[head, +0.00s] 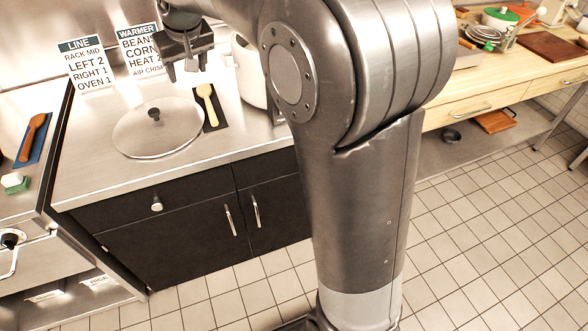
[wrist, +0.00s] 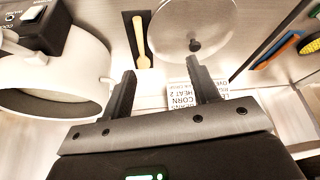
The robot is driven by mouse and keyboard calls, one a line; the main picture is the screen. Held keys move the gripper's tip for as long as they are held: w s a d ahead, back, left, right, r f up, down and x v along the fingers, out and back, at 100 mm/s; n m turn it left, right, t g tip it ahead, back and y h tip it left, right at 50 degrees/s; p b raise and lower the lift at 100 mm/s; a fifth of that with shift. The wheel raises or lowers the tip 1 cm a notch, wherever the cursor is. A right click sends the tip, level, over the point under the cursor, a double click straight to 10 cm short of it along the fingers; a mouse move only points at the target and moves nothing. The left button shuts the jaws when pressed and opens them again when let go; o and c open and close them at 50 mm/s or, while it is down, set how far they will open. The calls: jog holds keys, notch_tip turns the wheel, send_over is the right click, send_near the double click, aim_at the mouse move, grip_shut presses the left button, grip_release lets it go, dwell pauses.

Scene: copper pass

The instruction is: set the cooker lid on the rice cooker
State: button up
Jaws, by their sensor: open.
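The cooker lid (head: 185,130) is a round, clear disc with a dark knob, lying flat on the steel counter in the head view. It also shows at the top of the wrist view (wrist: 215,25). The rice cooker (head: 250,78) is white and round, stands to the right on the counter, and is largely hidden by my arm. In the wrist view, the cooker (wrist: 88,65) is at the left with a black control panel. My gripper (head: 188,72) is open and empty, above the counter and behind the lid; its fingers also show in the wrist view (wrist: 160,68).
A wooden spoon (head: 207,98) on a dark mat lies between lid and cooker. Two printed signs (head: 88,64) stand at the back of the counter. Another spoon on a blue mat (head: 35,140) lies far left. Bare counter (head: 95,165) surrounds the lid's front left.

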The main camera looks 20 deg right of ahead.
jog(key=s+d+m, duration=0.1)
jog(key=s+d, duration=0.4)
jog(key=s, duration=0.8)
jog(key=s+d+f+m+h, duration=0.1)
jog(key=s+d, duration=0.4)
jog(key=s, duration=0.8)
jog(key=shift+d+f+t, duration=0.2)
jog(key=shift+d+t, duration=0.2)
jog(key=shift+o, duration=0.5)
jog(key=s+d+f+m, duration=0.1)
jog(key=s+f, duration=0.3)
jog(key=s, duration=0.3)
jog(key=shift+d+f, duration=0.2)
jog(key=shift+d, duration=0.1)
jog(key=shift+w, duration=0.1)
